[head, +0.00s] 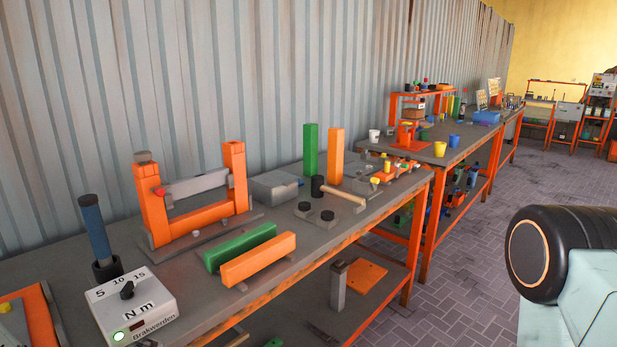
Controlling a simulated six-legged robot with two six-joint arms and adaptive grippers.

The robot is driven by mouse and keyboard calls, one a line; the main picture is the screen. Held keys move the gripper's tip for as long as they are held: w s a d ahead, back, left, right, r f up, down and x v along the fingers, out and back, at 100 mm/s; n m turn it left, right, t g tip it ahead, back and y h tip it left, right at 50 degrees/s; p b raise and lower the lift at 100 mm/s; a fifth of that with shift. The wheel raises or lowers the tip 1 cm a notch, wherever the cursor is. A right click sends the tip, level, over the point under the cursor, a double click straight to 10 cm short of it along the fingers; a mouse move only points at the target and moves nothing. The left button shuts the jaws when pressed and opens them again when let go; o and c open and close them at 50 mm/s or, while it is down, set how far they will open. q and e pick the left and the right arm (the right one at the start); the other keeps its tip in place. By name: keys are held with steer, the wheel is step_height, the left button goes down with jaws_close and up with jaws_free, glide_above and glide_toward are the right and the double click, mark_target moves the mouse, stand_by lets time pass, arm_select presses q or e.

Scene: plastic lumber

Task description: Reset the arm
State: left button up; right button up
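One of my arms (565,262) shows at the lower right edge as a black rounded joint with an orange ring and a pale link. Its gripper is outside the picture. My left arm and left gripper are not in view. The visible arm part is over the tiled floor, to the right of the workbench and apart from it.
A long grey workbench (310,238) runs along the corrugated wall. It holds an orange frame (193,219), a green plank (240,247), an orange plank (258,259), upright posts and a white torque box (134,308). The tiled floor (455,265) right of it is clear.

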arm_select(q)
steer(key=s+d+f+m+g, duration=0.3)
steer(key=s+f+m+g, duration=0.2)
steer(key=s, duration=0.7)
steer(key=s+d+f+m+g, duration=0.4)
steer(key=s+f+m+g, duration=0.1)
steer(key=s+f+m, duration=0.5)
step_height(320, 180, down, 3)
steer(key=shift+s+d+f+h+b, duration=0.2)
steer(key=shift+s+h+b, duration=0.2)
steer(key=shift+s, duration=0.65)
